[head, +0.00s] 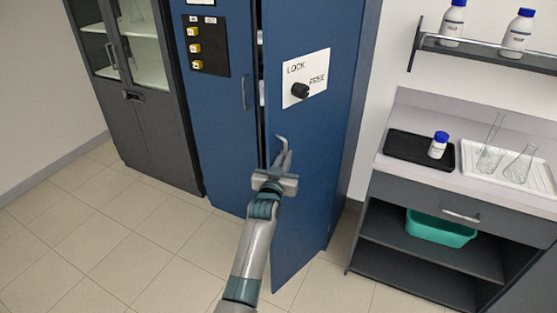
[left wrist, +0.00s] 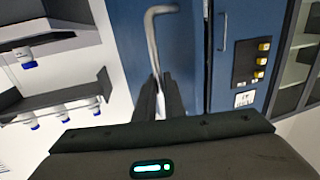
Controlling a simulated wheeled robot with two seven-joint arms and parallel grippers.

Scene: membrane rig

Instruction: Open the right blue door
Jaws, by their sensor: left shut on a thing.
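The right blue door (head: 318,150) stands slightly ajar in the head view. Its free edge sticks out past the left blue door (head: 218,130), and a dark gap shows between them. My left gripper (head: 283,158) is shut on the right door's metal handle (head: 281,140). In the left wrist view the handle (left wrist: 152,35) rises from between my left gripper's fingers (left wrist: 160,95), in front of the right blue door (left wrist: 186,45). A black knob (head: 300,90) sits on a white plate marked LOCK and FREE, its pointer toward FREE. My right gripper is not in view.
A grey glass-fronted cabinet (head: 150,125) stands at the left. At the right, a bench (head: 400,183) holds a black tray (head: 405,147) and a white tray (head: 530,178) with glassware. A shelf with bottles hangs above. The tiled floor left of my arm is clear.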

